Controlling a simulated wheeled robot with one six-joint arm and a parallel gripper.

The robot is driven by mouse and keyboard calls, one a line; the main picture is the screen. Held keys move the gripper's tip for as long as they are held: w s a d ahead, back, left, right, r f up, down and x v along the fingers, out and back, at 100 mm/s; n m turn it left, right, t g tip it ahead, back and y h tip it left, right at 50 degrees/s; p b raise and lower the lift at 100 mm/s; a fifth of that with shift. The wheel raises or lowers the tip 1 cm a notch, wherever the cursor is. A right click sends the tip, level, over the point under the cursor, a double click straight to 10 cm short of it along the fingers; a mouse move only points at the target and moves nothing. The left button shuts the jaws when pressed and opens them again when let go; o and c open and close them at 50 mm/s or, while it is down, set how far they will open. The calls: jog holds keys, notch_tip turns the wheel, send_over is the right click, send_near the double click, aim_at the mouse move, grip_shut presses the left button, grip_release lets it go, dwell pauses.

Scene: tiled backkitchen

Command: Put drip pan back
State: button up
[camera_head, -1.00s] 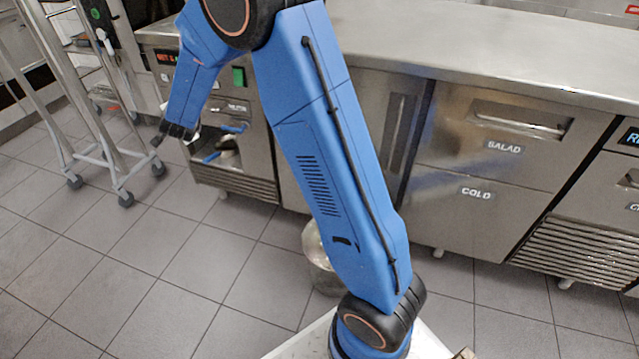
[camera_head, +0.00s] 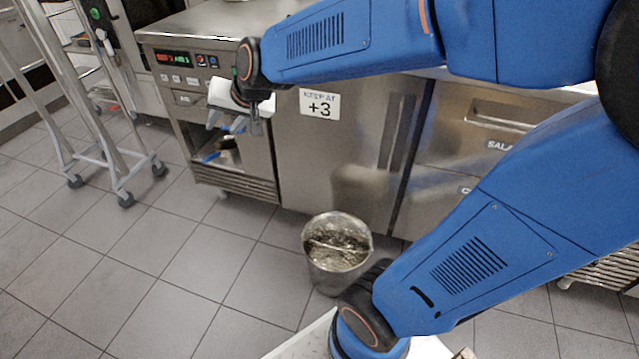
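My gripper (camera_head: 238,124) is at the upper left, below a white wrist part, in front of the steel unit (camera_head: 262,185) with the control panel. Its fingers point down and are small and partly overlapped, so I cannot tell whether they are open or shut. Below and behind it, the unit has a low open bay (camera_head: 205,143) with a blue-edged piece (camera_head: 210,157) and a dark and white shape inside. I cannot clearly make out a drip pan, in the bay or in my gripper.
A metal bucket (camera_head: 337,262) stands on the tiled floor before the closed cabinet door (camera_head: 345,150) labelled +3. A wheeled rack (camera_head: 112,160) stands at the left. The floor (camera_head: 190,260) between the rack and the bucket is clear. My blue arm covers much of the right side.

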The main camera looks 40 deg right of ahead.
jog(key=s+d+f+n+g+h, duration=0.1)
jog(key=s+d, duration=0.2)
jog(key=s, duration=0.5)
jog(key=s+d+f+n+g, duration=0.1)
jog(key=s+d+f+n, duration=0.1)
jog(key=s, duration=0.7)
jog(key=s+d+f+n+g+h, duration=0.1)
jog(key=s+d, duration=0.3)
jog(key=s, duration=0.5)
jog(key=shift+f+n+h, duration=0.15)
jog(key=shift+n+h, duration=0.15)
jog(key=shift+n, duration=0.1)
